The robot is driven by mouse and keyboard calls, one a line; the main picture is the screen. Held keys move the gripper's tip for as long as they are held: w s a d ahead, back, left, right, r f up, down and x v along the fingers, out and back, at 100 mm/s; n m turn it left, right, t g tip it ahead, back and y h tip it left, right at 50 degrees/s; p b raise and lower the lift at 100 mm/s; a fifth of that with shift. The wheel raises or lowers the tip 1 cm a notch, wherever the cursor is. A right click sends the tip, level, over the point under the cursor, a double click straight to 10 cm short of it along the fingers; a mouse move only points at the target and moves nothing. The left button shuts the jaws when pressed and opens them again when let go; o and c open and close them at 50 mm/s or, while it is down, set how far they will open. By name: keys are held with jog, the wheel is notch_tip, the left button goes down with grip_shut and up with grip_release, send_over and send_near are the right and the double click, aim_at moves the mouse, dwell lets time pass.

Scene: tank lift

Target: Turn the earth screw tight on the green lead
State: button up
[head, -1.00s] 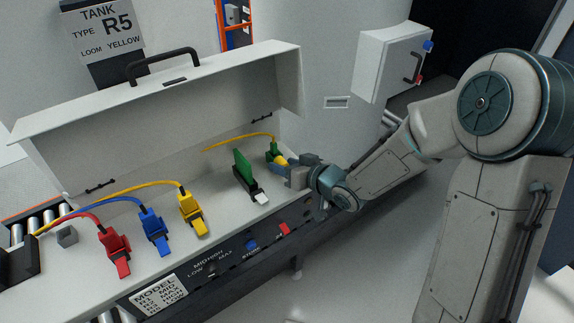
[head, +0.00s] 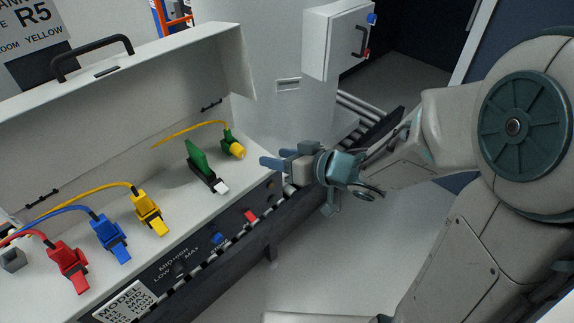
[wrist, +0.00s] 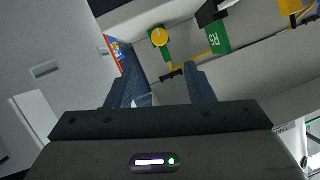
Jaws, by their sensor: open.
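The green lead (head: 228,135) stands at the right end of the bench inside the open-lidded case, with a yellow cable running into it. Its yellow earth screw (head: 237,151) faces toward my gripper. My gripper (head: 272,158) is open and empty, to the right of the screw with a clear gap between them. In the wrist view the round yellow screw head (wrist: 159,37) and the green lead (wrist: 168,54) show beyond the open fingers (wrist: 160,68). I cannot tell how tight the screw is.
A green plate on a black clamp (head: 199,162) stands left of the green lead. Yellow (head: 148,208), blue (head: 108,236) and red (head: 68,262) leads are further left. A white box (head: 336,40) stands behind at the right. Open floor lies in front.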

jog(key=shift+b+v, duration=0.85)
jog(key=shift+b, duration=0.2)
jog(key=shift+s, duration=0.1)
jog(key=shift+f, duration=0.1)
jog(key=n+t+h+b, duration=0.2)
jog(key=n+b, duration=0.1)
jog(key=b, duration=0.2)
send_near(242, 152)
jog(key=x, duration=0.9)
jog(key=shift+w+a+f, duration=0.2)
